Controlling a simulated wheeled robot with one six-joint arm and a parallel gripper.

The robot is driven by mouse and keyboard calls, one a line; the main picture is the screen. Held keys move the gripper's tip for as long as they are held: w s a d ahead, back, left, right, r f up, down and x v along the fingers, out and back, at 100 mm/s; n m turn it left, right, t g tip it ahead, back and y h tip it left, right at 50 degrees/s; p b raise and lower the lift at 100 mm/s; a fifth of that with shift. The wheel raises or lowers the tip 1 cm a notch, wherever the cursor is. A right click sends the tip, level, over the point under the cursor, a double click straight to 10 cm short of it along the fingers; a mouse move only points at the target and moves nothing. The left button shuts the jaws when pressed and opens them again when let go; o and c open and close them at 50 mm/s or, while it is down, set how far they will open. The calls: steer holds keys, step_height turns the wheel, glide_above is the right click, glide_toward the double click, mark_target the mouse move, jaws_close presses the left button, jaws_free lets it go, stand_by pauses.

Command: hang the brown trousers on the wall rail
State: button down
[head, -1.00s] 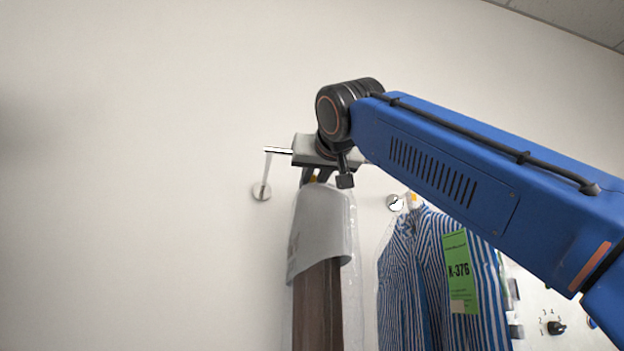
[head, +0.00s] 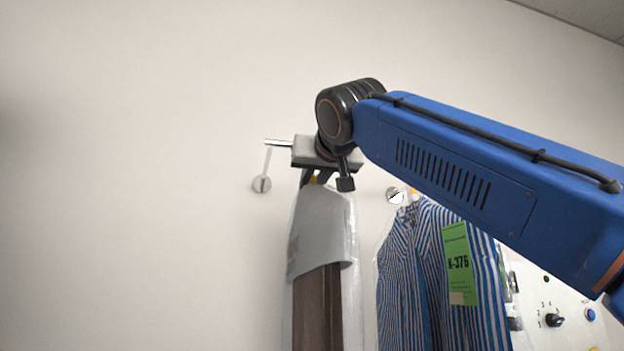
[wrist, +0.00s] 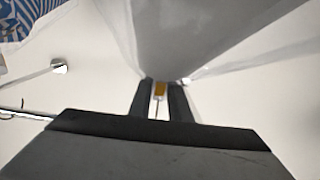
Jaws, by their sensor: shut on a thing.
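The brown trousers (head: 318,308) hang below my gripper, with a grey cover (head: 322,228) over their top and clear film around them. My gripper (head: 314,180) is shut on the hanger's neck, which shows orange between the fingers in the wrist view (wrist: 160,88). The wall rail's left end (head: 278,142) sticks out just left of my gripper, on an arm from a round wall mount (head: 262,184). I cannot tell whether the hanger's hook touches the rail.
A blue-striped shirt (head: 408,285) in clear film with a green K-376 tag (head: 459,264) hangs close to the right of the trousers. A second wall mount (head: 395,195) is above it. A control panel (head: 560,305) is at lower right. The wall to the left is bare.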

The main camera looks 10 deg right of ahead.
steer(key=c, duration=1.6)
jaws_free()
steer(key=shift+o, duration=0.2)
steer(key=shift+s, duration=0.1)
steer(key=shift+s+r, duration=0.15)
steer(key=shift+s, duration=3.95)
steer(key=shift+s+r, duration=0.15)
steer(key=shift+s, duration=4.35)
steer(key=shift+o, duration=1)
steer(key=shift+s, duration=0.1)
